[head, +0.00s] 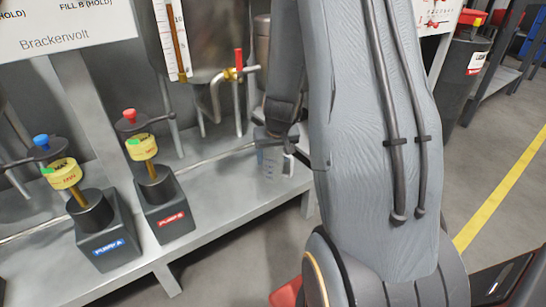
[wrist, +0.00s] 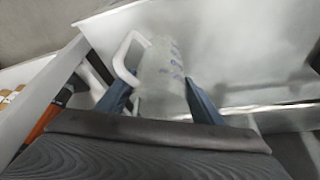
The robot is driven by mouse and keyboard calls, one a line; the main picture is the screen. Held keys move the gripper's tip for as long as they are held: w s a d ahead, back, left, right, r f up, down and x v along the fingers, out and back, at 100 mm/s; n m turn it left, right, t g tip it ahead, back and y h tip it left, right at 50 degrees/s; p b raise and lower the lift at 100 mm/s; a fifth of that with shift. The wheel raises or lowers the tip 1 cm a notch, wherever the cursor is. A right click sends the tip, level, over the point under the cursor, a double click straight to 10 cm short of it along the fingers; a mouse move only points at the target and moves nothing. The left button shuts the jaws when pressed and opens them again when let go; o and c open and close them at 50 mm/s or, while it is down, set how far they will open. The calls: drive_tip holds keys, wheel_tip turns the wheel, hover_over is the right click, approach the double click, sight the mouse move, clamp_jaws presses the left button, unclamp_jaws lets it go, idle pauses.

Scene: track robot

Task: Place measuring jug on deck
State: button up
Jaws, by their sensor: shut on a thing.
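The measuring jug (head: 271,163) is translucent with a white handle. It is at the right end of the grey metal deck (head: 225,181) in the head view, partly hidden by my gripper and arm. In the wrist view the jug (wrist: 161,78) is between my two blue-grey fingers, with its handle to the left and blue marks on its side. My gripper (wrist: 160,100) is shut on the jug. I cannot tell whether the jug's base touches the deck. The pale deck surface (wrist: 235,55) shows behind the jug in the wrist view.
Pump A (head: 100,235) and pump B (head: 162,208) stand on the deck at the left. A steel tank (head: 205,35) with a red-handled tap (head: 238,65) is above the deck, near my gripper. A dark bin (head: 460,75) stands on the floor at the right.

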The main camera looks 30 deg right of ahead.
drive_tip(key=o, duration=1.1)
drive_tip(key=shift+r, duration=0.15)
drive_tip(key=d+p+v, duration=0.1)
drive_tip(key=p+v, duration=0.4)
drive_tip(key=p, duration=0.1)
drive_tip(key=s+a+b, duration=0.2)
drive_tip(key=s+a, duration=0.3)
drive_tip(key=s, duration=0.6)
drive_tip(key=shift+a, duration=0.2)
